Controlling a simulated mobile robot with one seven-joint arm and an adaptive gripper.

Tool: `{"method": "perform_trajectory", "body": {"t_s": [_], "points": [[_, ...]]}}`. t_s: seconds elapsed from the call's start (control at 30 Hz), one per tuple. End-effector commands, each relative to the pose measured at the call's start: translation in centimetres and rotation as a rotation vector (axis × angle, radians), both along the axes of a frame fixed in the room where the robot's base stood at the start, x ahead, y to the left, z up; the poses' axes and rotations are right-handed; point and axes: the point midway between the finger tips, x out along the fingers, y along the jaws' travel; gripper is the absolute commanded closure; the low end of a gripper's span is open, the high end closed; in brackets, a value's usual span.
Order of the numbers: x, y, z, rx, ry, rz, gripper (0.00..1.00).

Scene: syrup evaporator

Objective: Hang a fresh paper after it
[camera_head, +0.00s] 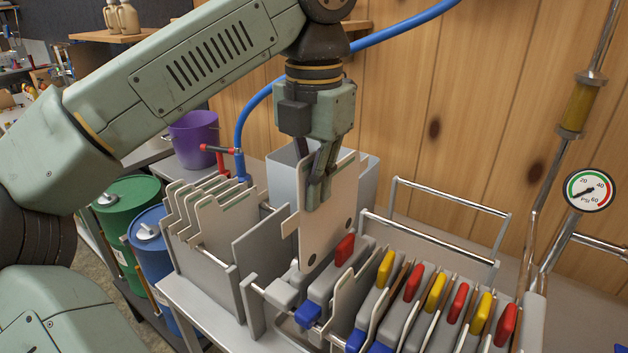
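My gripper (316,196) points down and is shut on a cream filter paper (325,228) near its top edge. The paper is upright, with side tabs, dark round holes and a green stripe at the top right. It hangs over the left end of the filter press, behind a grey plate with a red top handle (345,249). Its lower edge is partly hidden by the press parts, so I cannot tell whether it touches the rail (257,289). Several similar papers stand in a grey rack (222,276) to the left.
Several grey press plates with red, yellow (386,268) and blue handles (308,315) fill the press to the right. A chrome guard rail (450,205) and a pressure gauge (589,191) stand behind and right. A grey bin (284,178), blue hose (398,33) and purple bucket (194,139) are behind.

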Motion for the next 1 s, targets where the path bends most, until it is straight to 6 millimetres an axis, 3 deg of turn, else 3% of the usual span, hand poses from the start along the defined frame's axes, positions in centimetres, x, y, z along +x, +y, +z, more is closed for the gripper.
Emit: {"method": "perform_trajectory", "body": {"t_s": [0.03,0.8,1.0], "points": [[0.0,0.0,-1.1,-0.001,0.001,0.0,1.0],[-0.1,0.0,-9.5,-0.001,-0.001,0.001,1.0],[-0.1,0.0,-9.7,-0.001,-0.001,0.001,1.0]]}}
